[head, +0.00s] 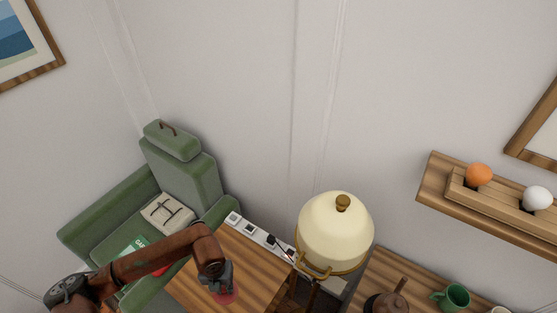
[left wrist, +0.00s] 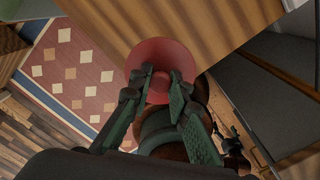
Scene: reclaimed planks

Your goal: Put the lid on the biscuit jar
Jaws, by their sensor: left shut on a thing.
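My left gripper (head: 218,290) is over the wooden table in the head view. In the left wrist view its two fingers (left wrist: 163,82) are closed around the small knob of a round red lid (left wrist: 143,60). The red lid (head: 227,299) also shows below the gripper in the head view. In the left wrist view it overlaps the edge of the table; I cannot tell its height above the wood. I cannot make out the biscuit jar for certain in either view. My right gripper is not in view.
The wooden table (head: 250,262) has bare wood around the gripper. A power strip (head: 262,238) runs along its back, beside a cream lamp (head: 335,228). A green armchair (head: 185,180) is on the left. A cabinet on the right holds a brown pot (head: 386,303) and green mug (head: 454,298).

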